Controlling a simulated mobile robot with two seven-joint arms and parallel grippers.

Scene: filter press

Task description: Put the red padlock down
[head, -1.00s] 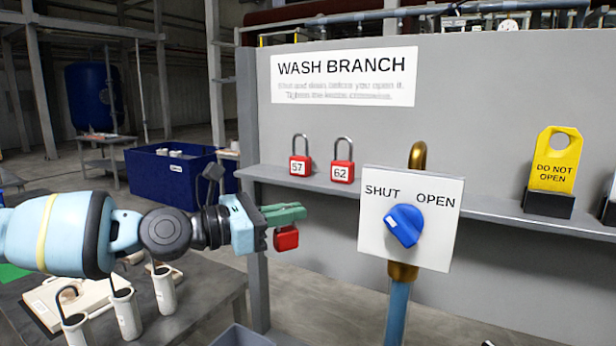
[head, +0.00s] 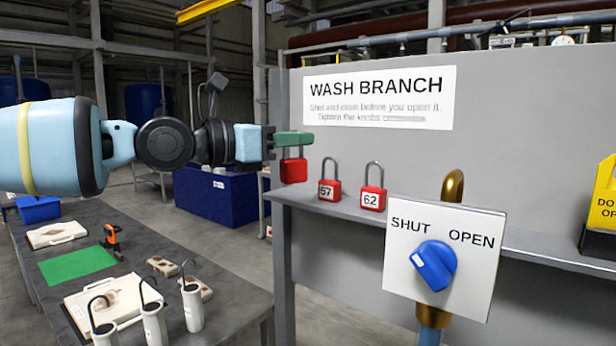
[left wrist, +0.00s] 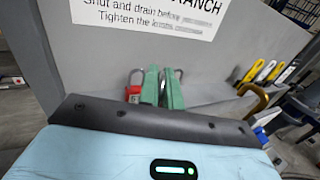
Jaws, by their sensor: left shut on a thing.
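My left gripper (head: 295,140) has green fingers and is shut on the shackle of a red padlock (head: 293,170). This padlock hangs upright below the fingers, near the left end of the grey shelf (head: 322,210). I cannot tell whether it touches the shelf. Red padlock 57 (head: 329,190) and red padlock 62 (head: 372,199) stand upright on the shelf to its right. The left wrist view shows the green fingers (left wrist: 163,86) and a red padlock (left wrist: 134,94) beside them; I cannot tell which padlock that is. My right gripper is not in view.
A white SHUT/OPEN plate with a blue knob (head: 433,266) stands in front of the shelf. A yellow tag (head: 606,195) stands on the shelf at the right. A dark table (head: 225,277) with several items is at the lower left.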

